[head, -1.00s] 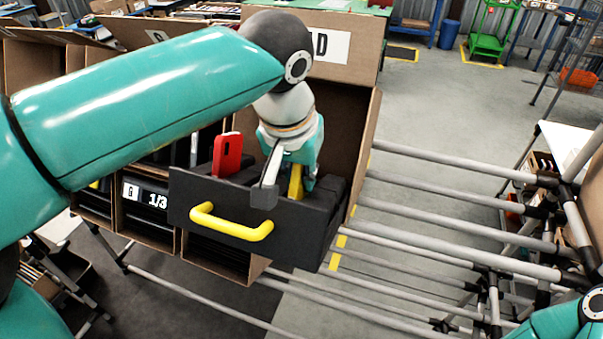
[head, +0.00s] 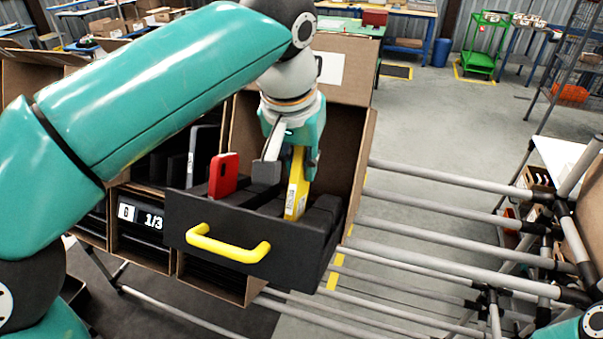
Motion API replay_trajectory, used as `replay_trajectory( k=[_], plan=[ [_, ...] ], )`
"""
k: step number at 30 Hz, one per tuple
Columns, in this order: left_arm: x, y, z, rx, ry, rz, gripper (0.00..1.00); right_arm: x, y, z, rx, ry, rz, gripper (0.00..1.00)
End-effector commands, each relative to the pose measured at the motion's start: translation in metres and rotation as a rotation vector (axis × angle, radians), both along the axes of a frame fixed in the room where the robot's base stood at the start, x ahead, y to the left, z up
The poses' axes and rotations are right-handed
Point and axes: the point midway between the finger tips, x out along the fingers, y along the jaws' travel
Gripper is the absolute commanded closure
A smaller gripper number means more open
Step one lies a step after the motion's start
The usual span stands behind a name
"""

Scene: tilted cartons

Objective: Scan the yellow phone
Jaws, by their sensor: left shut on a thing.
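The yellow phone (head: 297,186) stands upright, slightly tilted, at the open black drawer (head: 215,228) with the yellow handle. My left gripper (head: 283,160) reaches down from above and is shut on the yellow phone. The phone's lower end is at the slots of the drawer; I cannot tell whether it is fully clear of them. A red phone (head: 223,175) stands in the same drawer to the left, apart from the gripper. My right gripper is not in view; only a bit of my right arm shows at the lower right corner.
A cardboard carton (head: 363,150) surrounds the drawer, its wall close to the right of my left gripper. More cartons with dark inserts stand to the left. Grey rack pipes (head: 450,220) run to the right. A grey phone-like item (head: 193,150) stands behind the red phone.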

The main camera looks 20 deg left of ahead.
Motion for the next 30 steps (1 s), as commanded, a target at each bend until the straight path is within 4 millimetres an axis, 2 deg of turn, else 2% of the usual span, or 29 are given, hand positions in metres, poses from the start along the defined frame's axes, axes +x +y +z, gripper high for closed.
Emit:
replay_trajectory(
  k=[21, 30],
  plan=[
    [0.022, -0.001, 0.039, -0.001, -0.003, 0.001, 1.0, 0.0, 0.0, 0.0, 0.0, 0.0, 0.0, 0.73],
    [0.025, -0.001, 0.048, -0.001, -0.002, 0.0, 1.0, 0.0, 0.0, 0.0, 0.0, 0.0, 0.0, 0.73]
  ],
)
